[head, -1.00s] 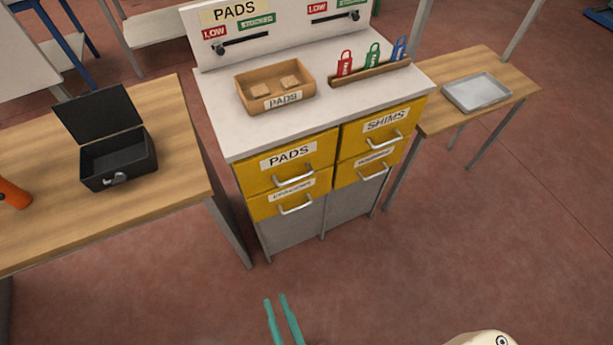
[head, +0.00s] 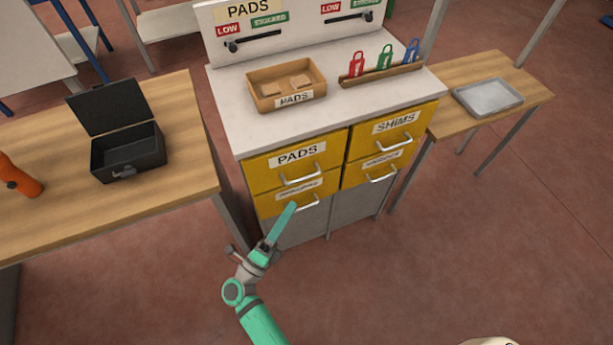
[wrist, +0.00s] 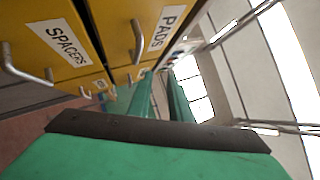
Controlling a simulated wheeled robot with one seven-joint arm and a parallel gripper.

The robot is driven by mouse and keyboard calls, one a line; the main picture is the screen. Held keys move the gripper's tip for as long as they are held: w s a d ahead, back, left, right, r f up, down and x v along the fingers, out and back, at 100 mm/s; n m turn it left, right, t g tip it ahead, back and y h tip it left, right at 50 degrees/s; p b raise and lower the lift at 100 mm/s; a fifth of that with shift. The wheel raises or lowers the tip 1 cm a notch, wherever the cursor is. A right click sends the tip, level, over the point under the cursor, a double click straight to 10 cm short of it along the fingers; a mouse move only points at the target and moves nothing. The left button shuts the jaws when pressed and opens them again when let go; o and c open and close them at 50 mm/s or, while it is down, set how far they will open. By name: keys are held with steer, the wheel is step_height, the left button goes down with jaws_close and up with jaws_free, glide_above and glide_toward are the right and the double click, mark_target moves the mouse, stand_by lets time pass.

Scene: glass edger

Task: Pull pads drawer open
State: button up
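The yellow PADS drawer (head: 262,172) is the upper left drawer of the cabinet and is closed. Its silver bar handle (head: 301,178) is bare. The exact gap to the handle is unclear.
The SPACERS drawer (wrist: 62,40) with its own handle lies just below. The SHIMS drawer (head: 410,120) is to the right. A tray of pads (head: 258,97) stands on the cabinet top. Wooden tables (head: 180,150) flank the cabinet. The floor in front is clear.

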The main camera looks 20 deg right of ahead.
mark_target(307, 176)
steer(key=w+a+f+m+g, duration=0.1)
steer(key=w+f+m+g, duration=0.1)
steer(key=w+m+g, duration=0.35)
steer(key=shift+m, duration=0.25)
steer(key=x, duration=1)
steer(key=shift+s+d+r, duration=0.1)
steer(key=shift+d+r, duration=0.05)
steer(key=shift+d, duration=0.1)
jaws_close()
